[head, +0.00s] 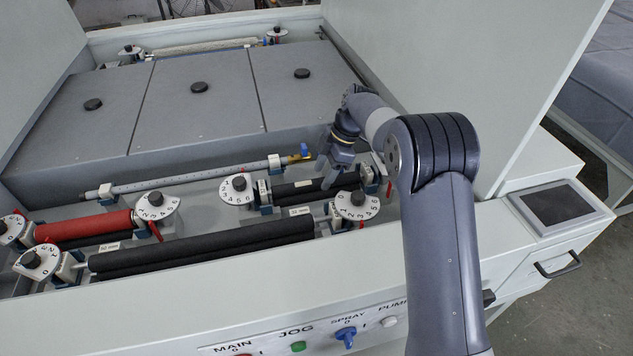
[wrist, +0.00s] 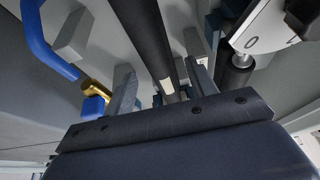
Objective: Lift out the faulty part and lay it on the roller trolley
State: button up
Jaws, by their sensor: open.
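My gripper (head: 332,172) is open, pointing down over the short black roller (head: 300,187) at the right end of the machine's front trough. In the wrist view, its two fingers (wrist: 160,88) stand on either side of a black roller (wrist: 145,35), with nothing gripped; contact cannot be told. A red roller (head: 85,225) lies at the left, and long black rollers (head: 210,247) lie in front. A grey spray tube (head: 195,178) with a brass and blue end runs behind. I cannot tell which part is faulty. No roller trolley is recognisable.
Numbered white dials (head: 357,205) and blue brackets crowd the roller ends. A blue hose (wrist: 45,40) with a brass fitting is close to the left finger. Grey covers (head: 197,92) lie behind, a raised panel (head: 460,70) stands right, and a control front (head: 300,335) is nearest.

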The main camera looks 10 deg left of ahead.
aim_at(319, 179)
jog(key=shift+p+x, duration=0.4)
jog(key=shift+x, duration=1.45)
jog(key=shift+w+a+r, duration=0.1)
jog(key=shift+w, duration=0.05)
grip_shut()
